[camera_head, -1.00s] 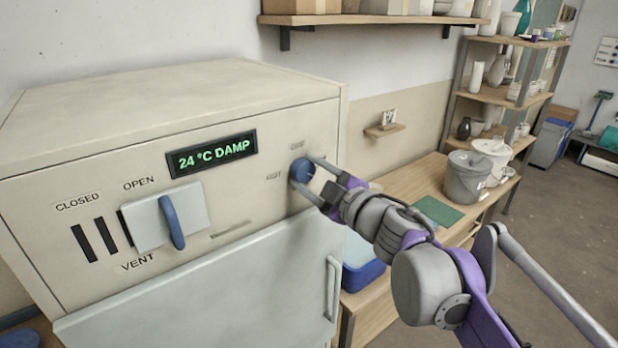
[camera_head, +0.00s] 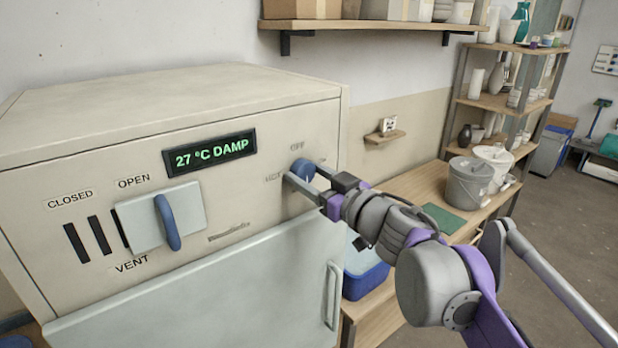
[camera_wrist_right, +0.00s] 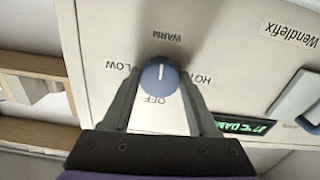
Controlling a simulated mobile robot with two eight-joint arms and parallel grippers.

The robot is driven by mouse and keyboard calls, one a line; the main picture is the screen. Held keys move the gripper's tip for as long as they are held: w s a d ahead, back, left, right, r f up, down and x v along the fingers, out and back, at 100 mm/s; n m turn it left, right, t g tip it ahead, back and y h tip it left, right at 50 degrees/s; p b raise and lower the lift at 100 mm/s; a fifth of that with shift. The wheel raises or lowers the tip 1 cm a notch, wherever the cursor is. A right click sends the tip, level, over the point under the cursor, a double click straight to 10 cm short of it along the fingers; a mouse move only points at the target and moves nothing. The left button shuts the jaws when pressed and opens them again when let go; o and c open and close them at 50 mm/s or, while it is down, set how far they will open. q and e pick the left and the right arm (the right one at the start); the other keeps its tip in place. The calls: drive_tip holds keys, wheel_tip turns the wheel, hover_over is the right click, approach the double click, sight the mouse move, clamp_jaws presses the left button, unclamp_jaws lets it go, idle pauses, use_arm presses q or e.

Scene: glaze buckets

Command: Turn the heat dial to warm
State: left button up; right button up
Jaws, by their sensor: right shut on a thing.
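The blue heat dial (camera_head: 302,167) is on the cabinet's front panel, right of the green display (camera_head: 211,154), which reads 27 °C DAMP. My right gripper (camera_head: 305,174) is shut on the dial, with one finger on each side. In the right wrist view the dial (camera_wrist_right: 160,77) sits between my fingers, among the upside-down labels WARM (camera_wrist_right: 166,37), LOW, HOT and OFF. Its short white mark appears to face WARM. In the head view my fingers partly cover the dial and some labels. My left gripper is not in view.
A vent plate with a blue handle (camera_head: 167,222) is left of the dial. The cabinet door (camera_head: 220,290) with its handle (camera_head: 332,296) lies below. A blue tub (camera_head: 366,279), a wooden bench and grey buckets (camera_head: 467,181) stand to the right.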

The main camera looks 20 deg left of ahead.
drive_tip(key=shift+m, duration=0.5)
drive_tip(key=o, duration=1.4)
drive_tip(key=v, duration=1)
drive_tip(key=shift+s+d+b, duration=0.25)
drive_tip(key=shift+d+b, duration=0.05)
drive_tip(key=shift+b, duration=0.1)
